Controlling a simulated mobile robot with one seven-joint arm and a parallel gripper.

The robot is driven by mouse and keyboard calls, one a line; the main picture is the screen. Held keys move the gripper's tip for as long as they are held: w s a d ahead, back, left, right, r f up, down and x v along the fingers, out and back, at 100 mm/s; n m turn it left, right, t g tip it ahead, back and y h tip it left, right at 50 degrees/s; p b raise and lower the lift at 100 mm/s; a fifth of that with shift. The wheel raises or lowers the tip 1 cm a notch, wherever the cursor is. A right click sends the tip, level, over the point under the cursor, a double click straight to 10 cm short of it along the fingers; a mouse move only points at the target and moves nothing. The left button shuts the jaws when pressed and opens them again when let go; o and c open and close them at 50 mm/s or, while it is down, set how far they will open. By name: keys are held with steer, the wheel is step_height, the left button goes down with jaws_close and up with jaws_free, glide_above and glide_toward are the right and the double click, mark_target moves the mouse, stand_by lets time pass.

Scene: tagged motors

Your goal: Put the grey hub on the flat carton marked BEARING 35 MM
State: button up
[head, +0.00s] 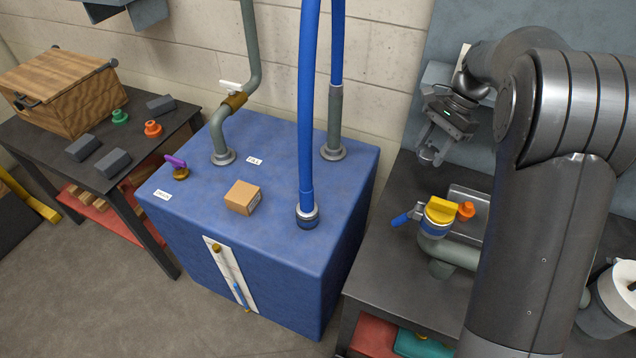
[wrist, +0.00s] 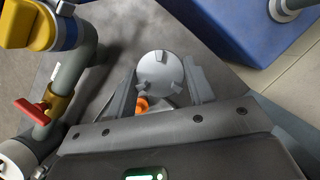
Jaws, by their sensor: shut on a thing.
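My gripper (head: 432,152) is raised above the right-hand dark table in the head view. In the wrist view its two fingers (wrist: 162,88) are shut on the grey hub (wrist: 160,68), a round grey disc with small raised tabs. In the head view the hub is hard to make out between the fingers. A small brown carton (head: 242,197) sits on the blue tank's top, left of my gripper and well apart from it. Some print shows on the carton, but it is too small to read, so I cannot tell whether it says BEARING 35 MM.
The blue tank (head: 197,191) carries upright pipes and a blue hose (head: 307,120) just right of the carton. On the right table are a yellow-capped pipe (head: 440,209), an orange part (head: 466,210) and a tray. The left table holds a wooden chest (head: 62,92) and small parts.

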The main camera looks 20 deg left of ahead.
steer(key=s+a+f, duration=0.1)
steer(key=s+a, duration=0.1)
steer(key=a, duration=0.7)
steer(key=s+a+f, duration=0.2)
steer(key=a, duration=0.7)
steer(key=m, duration=0.2)
glide_above(238, 193)
steer(key=w+d, duration=0.2)
steer(key=shift+y, duration=0.3)
steer(key=f, duration=0.7)
steer(key=shift+s+f, duration=0.15)
steer(key=shift+s, duration=0.1)
steer(key=shift+s+a+f, duration=0.25)
steer(key=shift+a+f, duration=0.1)
steer(key=shift+a, duration=0.05)
steer(key=shift+f, duration=1.9)
steer(key=shift+f, duration=0.15)
steer(key=o, duration=1.2)
